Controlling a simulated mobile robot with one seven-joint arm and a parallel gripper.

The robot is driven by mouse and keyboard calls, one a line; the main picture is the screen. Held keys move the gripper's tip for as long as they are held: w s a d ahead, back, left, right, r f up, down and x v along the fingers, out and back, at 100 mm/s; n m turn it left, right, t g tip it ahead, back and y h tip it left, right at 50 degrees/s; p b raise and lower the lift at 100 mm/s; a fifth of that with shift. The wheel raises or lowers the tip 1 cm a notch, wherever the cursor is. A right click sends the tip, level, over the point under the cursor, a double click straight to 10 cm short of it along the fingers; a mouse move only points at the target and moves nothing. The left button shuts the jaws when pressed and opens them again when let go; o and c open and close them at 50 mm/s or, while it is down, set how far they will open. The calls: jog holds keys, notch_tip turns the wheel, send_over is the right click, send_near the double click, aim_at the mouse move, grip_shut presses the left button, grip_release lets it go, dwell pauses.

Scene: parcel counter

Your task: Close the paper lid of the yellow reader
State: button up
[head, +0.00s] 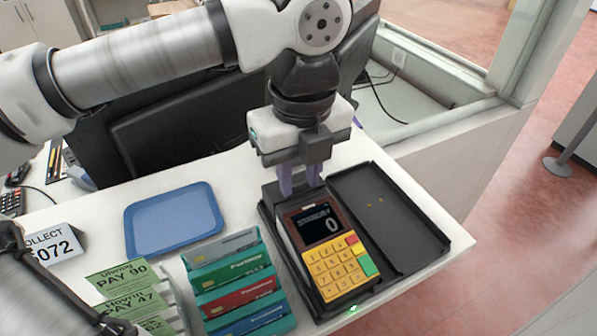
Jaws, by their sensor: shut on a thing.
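The yellow reader (341,268) is a dark card terminal with a yellow keypad, one red and one green key, and a lit screen (317,224) reading 0. It sits in a black holder at the counter's front right. My gripper (300,187) points down at the reader's far end, just behind the screen. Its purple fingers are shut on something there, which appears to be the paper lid. The lid is mostly hidden by the fingers, so its angle cannot be told.
A black open tray (425,247) adjoins the reader's right side. A stepped rack of cards (236,284) stands close on the left, with green pay slips (128,283) beyond it. A blue tray (172,222) lies further back. A dark monitor (185,130) stands behind.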

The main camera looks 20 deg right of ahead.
aim_at(302, 195)
jog(key=o, duration=1)
notch_tip(302, 195, up, 14)
jog(key=shift+s, duration=0.3)
jog(key=shift+f, duration=0.15)
